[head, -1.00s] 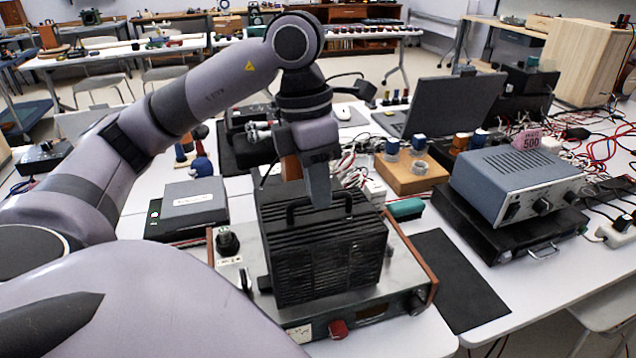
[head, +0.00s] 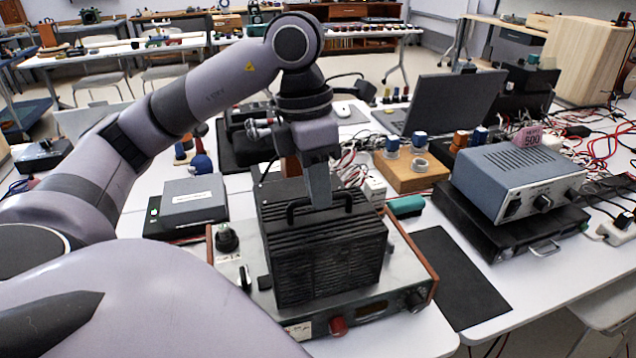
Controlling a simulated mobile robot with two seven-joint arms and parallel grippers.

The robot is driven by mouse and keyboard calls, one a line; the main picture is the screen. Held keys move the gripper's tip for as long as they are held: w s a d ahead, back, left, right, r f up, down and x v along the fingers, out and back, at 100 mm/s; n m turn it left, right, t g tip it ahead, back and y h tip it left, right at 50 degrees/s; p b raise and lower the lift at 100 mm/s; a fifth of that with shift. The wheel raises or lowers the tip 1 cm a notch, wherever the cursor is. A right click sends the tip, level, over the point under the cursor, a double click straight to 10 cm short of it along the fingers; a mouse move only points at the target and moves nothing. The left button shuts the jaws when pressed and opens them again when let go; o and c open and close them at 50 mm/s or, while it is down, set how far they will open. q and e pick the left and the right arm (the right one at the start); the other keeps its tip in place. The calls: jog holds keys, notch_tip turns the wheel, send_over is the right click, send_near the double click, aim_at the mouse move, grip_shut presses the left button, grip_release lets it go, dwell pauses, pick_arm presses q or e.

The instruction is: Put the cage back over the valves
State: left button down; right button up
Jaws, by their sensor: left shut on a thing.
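The cage (head: 325,258) is a black slatted box with a handle on top. It stands upright over the silvery amplifier chassis (head: 405,262), which has wooden side cheeks and a red knob at the front. My left gripper (head: 319,203) comes down from above and is shut on the cage's handle (head: 297,206). The valves are not visible; the cage hides whatever is under it. I cannot tell whether the cage's bottom edge touches the chassis. My right gripper is not in view.
A dark mat (head: 455,278) lies right of the chassis. A blue-grey instrument (head: 515,180) sits on a black unit further right. A grey box (head: 194,200) is at the left. A wooden block with jars (head: 410,175), a green brush (head: 405,206) and loose cables are behind.

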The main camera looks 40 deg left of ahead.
pick_arm(q)
jog(key=c, duration=1.1)
grip_release()
notch_tip(320, 180, up, 7)
jog(key=a+p, duration=0.1)
jog(key=p, duration=0.1)
jog(key=shift+s, duration=0.15)
